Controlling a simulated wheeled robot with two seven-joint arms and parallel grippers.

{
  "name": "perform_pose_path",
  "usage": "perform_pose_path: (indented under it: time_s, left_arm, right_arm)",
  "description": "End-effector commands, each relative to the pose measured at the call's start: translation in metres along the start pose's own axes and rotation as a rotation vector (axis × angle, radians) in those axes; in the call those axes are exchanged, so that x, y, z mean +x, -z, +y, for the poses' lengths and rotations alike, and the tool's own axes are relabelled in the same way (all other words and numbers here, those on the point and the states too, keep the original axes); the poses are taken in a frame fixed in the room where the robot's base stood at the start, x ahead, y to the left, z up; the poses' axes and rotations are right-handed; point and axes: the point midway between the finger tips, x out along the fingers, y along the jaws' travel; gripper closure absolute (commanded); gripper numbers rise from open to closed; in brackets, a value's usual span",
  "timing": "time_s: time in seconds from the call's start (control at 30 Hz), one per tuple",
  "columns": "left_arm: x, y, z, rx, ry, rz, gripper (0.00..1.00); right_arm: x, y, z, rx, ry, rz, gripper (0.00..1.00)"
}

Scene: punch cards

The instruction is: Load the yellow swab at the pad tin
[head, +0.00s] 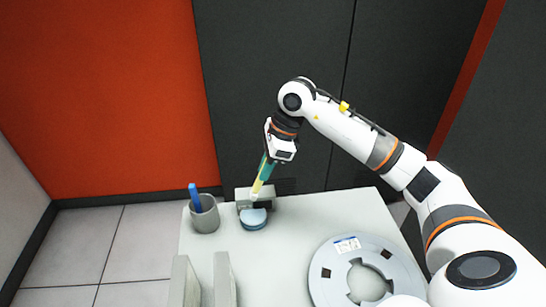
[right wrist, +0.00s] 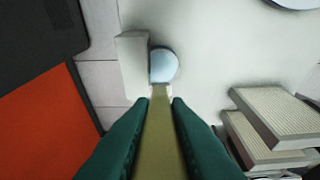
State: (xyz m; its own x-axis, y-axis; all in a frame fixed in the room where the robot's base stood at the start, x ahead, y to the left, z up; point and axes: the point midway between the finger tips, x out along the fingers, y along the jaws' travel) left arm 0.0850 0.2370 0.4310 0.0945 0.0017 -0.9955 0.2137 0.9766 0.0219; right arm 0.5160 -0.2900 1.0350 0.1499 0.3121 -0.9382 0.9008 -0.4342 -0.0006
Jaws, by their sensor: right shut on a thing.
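The yellow swab (head: 260,181) is held by my right gripper (head: 267,164). The swab points down, tilted a little, with its pale tip over the pad tin (head: 253,219). In the right wrist view the swab (right wrist: 160,135) runs up between the green fingers of the right gripper (right wrist: 158,110), which are shut on it. The pad tin (right wrist: 163,65) is a round, light blue tin just beyond the swab's tip there. I cannot tell whether the tip touches the pad. My left gripper is not in view.
A grey block (head: 262,196) stands directly behind the tin. A grey cup (head: 206,215) with a blue stick (head: 195,197) is to its left. Grey upright slabs (head: 224,280) stand in front, and a large grey reel (head: 327,287) lies at right. The white table (head: 290,225) is clear between them.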

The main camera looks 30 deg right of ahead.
Motion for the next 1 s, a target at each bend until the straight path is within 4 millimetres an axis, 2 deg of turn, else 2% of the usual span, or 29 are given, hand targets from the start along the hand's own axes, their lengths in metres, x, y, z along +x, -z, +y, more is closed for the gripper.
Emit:
perform_pose_path:
  time_s: [0.6, 1.0]
  left_arm:
    - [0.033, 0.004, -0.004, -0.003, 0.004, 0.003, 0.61]
    - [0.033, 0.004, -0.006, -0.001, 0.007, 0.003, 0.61]
  right_arm:
    - [0.052, -0.019, 0.000, 0.001, 0.001, 0.000, 1.00]
    - [0.054, -0.020, 0.000, 0.000, 0.000, -0.001, 1.00]
